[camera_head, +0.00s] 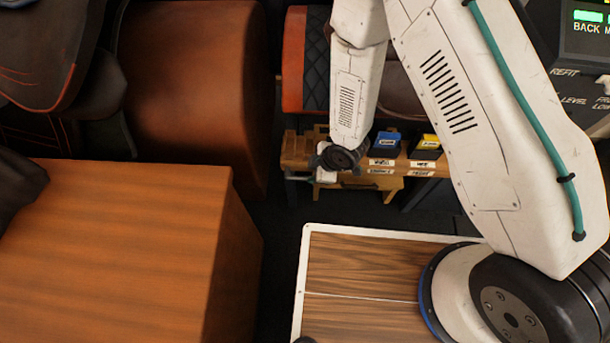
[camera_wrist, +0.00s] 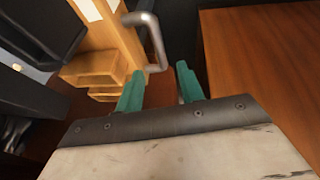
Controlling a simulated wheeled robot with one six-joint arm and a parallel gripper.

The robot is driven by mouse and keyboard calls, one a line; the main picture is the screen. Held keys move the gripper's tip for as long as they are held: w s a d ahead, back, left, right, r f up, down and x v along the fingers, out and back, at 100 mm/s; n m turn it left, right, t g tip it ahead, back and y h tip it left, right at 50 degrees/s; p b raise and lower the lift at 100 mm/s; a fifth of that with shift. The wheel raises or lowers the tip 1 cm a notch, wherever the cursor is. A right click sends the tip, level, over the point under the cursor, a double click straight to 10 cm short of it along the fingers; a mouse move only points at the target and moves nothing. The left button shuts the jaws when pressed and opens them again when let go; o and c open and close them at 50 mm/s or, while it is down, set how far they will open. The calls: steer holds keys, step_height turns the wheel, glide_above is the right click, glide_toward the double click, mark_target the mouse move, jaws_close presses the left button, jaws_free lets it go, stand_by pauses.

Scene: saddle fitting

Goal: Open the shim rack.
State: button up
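The shim rack is a light wooden unit with open box compartments (camera_wrist: 95,68) at the upper left of the wrist view. A bent grey metal handle (camera_wrist: 155,45) stands on its right side. In the head view, a wooden piece (camera_head: 298,150) that looks like the same rack shows at the bench's left end, partly hidden by my arm. My gripper (camera_wrist: 158,82) has two teal fingers spread apart with nothing between them. The handle's lower end is just beyond the fingertips, nearer the left finger; I cannot tell whether they touch. In the head view my gripper (camera_head: 326,174) is small and partly hidden.
A large brown wooden block (camera_head: 120,245) stands at the left, also at right in the wrist view (camera_wrist: 265,70). A blue bin (camera_head: 385,145) and a yellow bin (camera_head: 428,147) sit on the bench. Dark floor lies between block and bench.

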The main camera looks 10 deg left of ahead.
mark_target(302, 178)
steer(key=x, duration=0.7)
steer(key=shift+a+f, duration=0.1)
jaws_close()
